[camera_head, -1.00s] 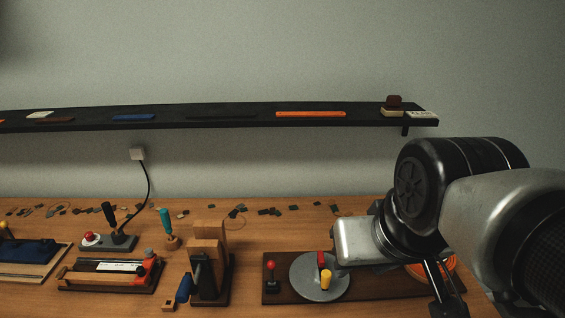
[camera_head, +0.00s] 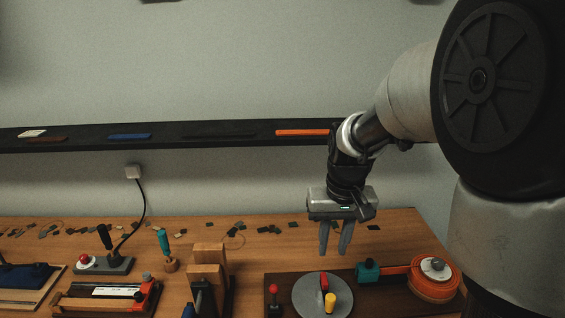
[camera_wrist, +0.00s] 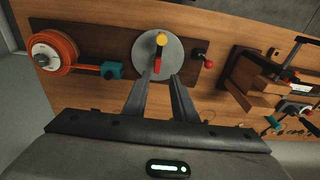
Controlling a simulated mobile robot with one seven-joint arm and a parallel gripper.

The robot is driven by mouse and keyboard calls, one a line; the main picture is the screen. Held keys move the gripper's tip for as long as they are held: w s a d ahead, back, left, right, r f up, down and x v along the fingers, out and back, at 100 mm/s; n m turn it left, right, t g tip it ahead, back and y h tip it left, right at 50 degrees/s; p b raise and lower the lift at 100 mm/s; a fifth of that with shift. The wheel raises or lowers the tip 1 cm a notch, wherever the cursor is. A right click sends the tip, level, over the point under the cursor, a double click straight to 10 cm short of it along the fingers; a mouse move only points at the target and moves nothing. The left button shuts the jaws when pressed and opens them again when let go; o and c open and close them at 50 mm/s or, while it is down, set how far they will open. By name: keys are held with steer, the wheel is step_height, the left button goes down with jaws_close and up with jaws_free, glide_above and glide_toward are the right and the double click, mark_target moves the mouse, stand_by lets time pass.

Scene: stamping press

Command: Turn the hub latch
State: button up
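An orange reel (camera_head: 432,289) with a round grey hub (camera_head: 436,266) lies at the right end of a dark board (camera_head: 380,294). The hub has a small pale knob on top; its latch detail is too small to make out. An orange strip (camera_head: 395,270) runs from the reel to a teal block (camera_head: 368,272). The reel also shows at upper left in the wrist view (camera_wrist: 67,47), with its hub (camera_wrist: 45,54). My gripper (camera_head: 334,250) points down, open and empty, above and behind the board, left of the reel. Its fingers (camera_wrist: 159,80) are apart.
A grey disc (camera_head: 305,297) with red and yellow pieces sits on the board, beside a red-knobbed lever (camera_head: 273,289). Wooden uprights (camera_head: 208,256) stand to the left. A dark shelf (camera_head: 230,131) runs along the wall. My arm hides the shelf's right end.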

steer(key=g, duration=0.1)
glide_above(324, 277)
step_height(324, 277, down, 7)
steer(key=shift+s+r, duration=0.1)
step_height(324, 277, down, 8)
steer(key=b, duration=0.5)
steer(key=shift+r, duration=0.1)
jaws_close()
